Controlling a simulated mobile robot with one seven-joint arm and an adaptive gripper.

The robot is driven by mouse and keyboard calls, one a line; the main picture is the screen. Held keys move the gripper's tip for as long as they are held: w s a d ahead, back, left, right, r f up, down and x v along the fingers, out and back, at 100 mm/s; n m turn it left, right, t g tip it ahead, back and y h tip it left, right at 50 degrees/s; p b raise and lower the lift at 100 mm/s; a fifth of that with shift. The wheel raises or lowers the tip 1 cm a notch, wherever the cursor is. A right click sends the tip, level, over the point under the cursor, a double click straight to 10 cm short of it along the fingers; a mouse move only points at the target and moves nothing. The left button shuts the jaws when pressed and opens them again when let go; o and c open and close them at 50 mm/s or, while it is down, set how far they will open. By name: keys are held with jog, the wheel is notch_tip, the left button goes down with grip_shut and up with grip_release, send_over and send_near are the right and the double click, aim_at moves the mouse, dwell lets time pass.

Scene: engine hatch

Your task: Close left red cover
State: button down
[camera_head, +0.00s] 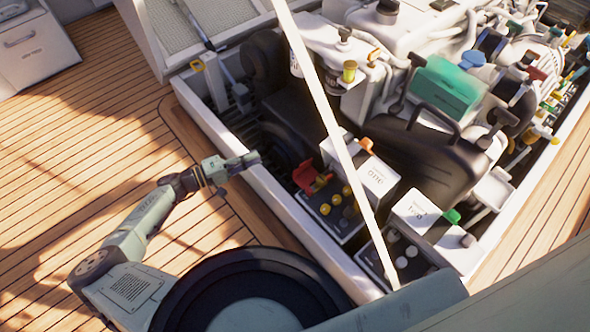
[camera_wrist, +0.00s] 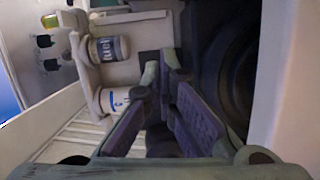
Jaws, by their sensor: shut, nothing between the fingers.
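The red cover (camera_head: 305,177) stands raised at the left end of a dark switch panel (camera_head: 338,208) with several yellow knobs, inside the hatch. My gripper (camera_head: 256,158) is over the hatch's left rim, left of the red cover and apart from it. In the wrist view my gripper's fingers (camera_wrist: 162,72) come together at the tips with nothing between them. I do not see the red cover in the wrist view.
The white hatch rim (camera_head: 290,213) runs below my gripper. A pale diagonal bar (camera_head: 325,105) crosses in front of the engine bay. A white battery-like box (camera_head: 372,178) with an orange piece stands right of the cover. Wooden deck (camera_head: 60,150) lies open at left.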

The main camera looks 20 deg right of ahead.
jog(key=s+d+f, duration=0.2)
jog(key=d, duration=0.9)
jog(key=shift+s+d+b, duration=0.25)
jog(key=shift+s+b, duration=0.1)
jog(key=shift+b, duration=0.05)
jog(key=shift+s+d+r+m+p, duration=0.1)
jog(key=shift+s+r+m+p, duration=0.15)
jog(key=shift+p, duration=0.55)
